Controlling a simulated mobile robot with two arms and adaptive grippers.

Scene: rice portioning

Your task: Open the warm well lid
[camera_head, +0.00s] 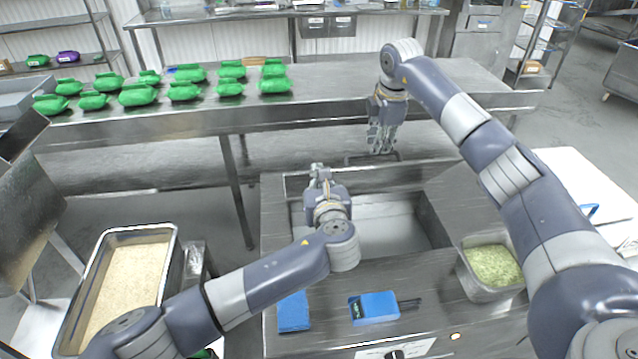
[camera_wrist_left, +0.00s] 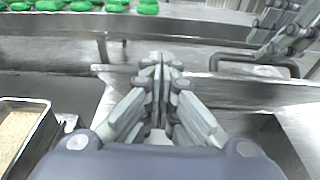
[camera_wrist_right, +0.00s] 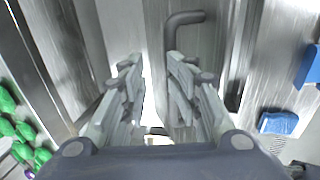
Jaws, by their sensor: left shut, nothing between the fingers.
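The warm well (camera_head: 385,228) is a steel-walled opening in the middle counter, and its grey interior shows. A steel panel that looks like its lid (camera_head: 415,176) stands raised along the back of the opening. A dark bar handle (camera_head: 390,157) is at its far edge; it also shows in the left wrist view (camera_wrist_left: 255,60) and the right wrist view (camera_wrist_right: 186,18). My left gripper (camera_head: 317,169) is shut and empty above the well's back left. My right gripper (camera_head: 381,150) has its fingers apart (camera_wrist_right: 153,62), close to the handle; I cannot tell whether they touch it.
Several green packs (camera_head: 138,95) lie on the back table. A tray of rice (camera_head: 125,275) is at the left, and a pan of green food (camera_head: 494,266) is at the right. Blue items (camera_head: 375,307) lie on the counter's front edge. A floor gap separates counter and back table.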

